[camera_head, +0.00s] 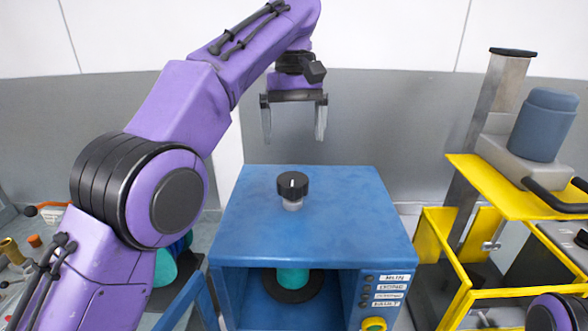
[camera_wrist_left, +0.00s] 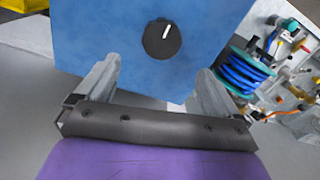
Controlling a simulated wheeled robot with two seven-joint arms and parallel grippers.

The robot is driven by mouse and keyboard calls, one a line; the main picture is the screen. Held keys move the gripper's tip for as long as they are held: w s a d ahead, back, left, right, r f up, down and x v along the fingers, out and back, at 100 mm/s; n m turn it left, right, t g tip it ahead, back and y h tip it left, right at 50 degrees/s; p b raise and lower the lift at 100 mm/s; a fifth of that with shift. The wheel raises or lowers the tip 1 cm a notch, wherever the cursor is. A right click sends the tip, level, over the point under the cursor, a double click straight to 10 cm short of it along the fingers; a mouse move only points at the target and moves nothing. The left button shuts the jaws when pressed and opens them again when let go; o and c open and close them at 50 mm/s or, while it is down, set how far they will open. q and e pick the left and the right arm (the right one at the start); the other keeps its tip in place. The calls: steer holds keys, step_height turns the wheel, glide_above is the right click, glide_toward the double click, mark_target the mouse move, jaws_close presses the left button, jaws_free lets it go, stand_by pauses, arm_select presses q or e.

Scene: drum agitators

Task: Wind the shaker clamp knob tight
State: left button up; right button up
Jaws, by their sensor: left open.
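The shaker is a blue box-shaped machine (camera_head: 330,225) in the middle of the head view, with an open front. The clamp knob (camera_head: 293,186) is black and round with a white pointer line, and it stands on a short light stem on the machine's top. It also shows in the left wrist view (camera_wrist_left: 162,38). My left gripper (camera_head: 295,138) is open and empty, above and apart from the knob, pointing down. My right gripper is not in view.
A yellow-framed machine with a blue-grey motor (camera_head: 545,124) stands at the right. Labelled buttons (camera_head: 374,325) are on the shaker's front right. Fittings (camera_head: 12,250) lie at the far left. A blue coiled hose (camera_wrist_left: 240,78) shows in the wrist view. The shaker top around the knob is clear.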

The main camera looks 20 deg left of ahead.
mark_target(293, 178)
arm_select(q)
steer(key=shift+s+f, duration=0.9)
steer(key=shift+s, duration=0.05)
steer(key=f, duration=0.2)
steer(key=w+f, duration=0.1)
steer(key=f, duration=0.2)
steer(key=w+f, duration=0.1)
steer(key=f, duration=0.1)
steer(key=shift+f, duration=0.2)
steer(key=shift+s+f, duration=0.1)
steer(key=shift+f, duration=0.1)
steer(key=shift+s, duration=0.4)
steer(key=shift+w, duration=0.2)
steer(key=c, duration=1)
